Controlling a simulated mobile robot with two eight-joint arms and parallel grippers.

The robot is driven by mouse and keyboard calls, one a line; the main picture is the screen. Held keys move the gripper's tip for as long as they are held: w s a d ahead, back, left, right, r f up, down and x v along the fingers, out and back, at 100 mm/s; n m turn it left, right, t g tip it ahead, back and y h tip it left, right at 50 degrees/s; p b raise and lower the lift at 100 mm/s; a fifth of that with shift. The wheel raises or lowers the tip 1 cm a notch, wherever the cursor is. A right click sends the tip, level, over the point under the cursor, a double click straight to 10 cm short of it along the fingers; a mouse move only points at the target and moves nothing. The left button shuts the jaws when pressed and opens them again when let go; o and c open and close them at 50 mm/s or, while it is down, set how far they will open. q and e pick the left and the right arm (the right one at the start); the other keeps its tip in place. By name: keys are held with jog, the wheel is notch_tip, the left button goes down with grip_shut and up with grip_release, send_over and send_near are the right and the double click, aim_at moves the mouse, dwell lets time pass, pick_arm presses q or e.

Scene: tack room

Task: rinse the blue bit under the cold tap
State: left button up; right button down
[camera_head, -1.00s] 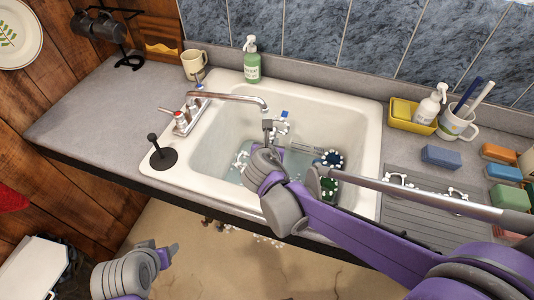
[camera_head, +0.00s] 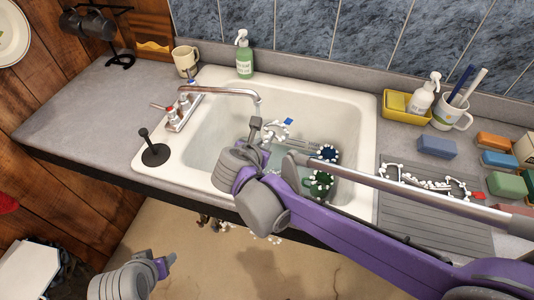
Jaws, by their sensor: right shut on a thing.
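The blue bit (camera_head: 275,131), pale and beaded with a blue tag, is at my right gripper (camera_head: 256,126) over the sink (camera_head: 205,160). My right gripper is shut on it; its fingers hide part of the bit. The tap spout (camera_head: 225,92) ends just above and close to this gripper. The tap has a red-marked handle (camera_head: 168,109) and a blue-marked handle (camera_head: 190,84). My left gripper (camera_head: 165,264) hangs low in front of the counter, away from the sink; its jaw gap is unclear.
Blue (camera_head: 327,153) and green (camera_head: 320,181) round brush-like things are in the sink. A red-tagged bit (camera_head: 430,183) lies on the ribbed drainboard (camera_head: 430,218). A soap bottle (camera_head: 244,58) and mug (camera_head: 185,62) stand behind. A black plunger-like thing (camera_head: 154,152) stands left. The left counter is clear.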

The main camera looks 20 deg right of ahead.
jog(key=w, duration=0.6)
jog(key=shift+w+a, duration=0.25)
jog(key=shift+w, duration=0.1)
jog(key=shift+s+d, duration=0.25)
jog(key=shift+d, duration=0.1)
dwell(0.4)
jog(key=shift+s+d, duration=0.25)
jog(key=shift+d, duration=0.05)
jog(key=shift+w+a, duration=0.15)
jog(key=shift+a, duration=0.05)
dwell(0.5)
jog(key=shift+w+a, duration=0.45)
jog(key=shift+a, duration=0.15)
jog(key=shift+w+a, duration=0.4)
jog(key=shift+a, duration=0.2)
jog(key=shift+d, duration=0.15)
jog(key=shift+w+d, duration=0.15)
jog(key=shift+d, duration=0.5)
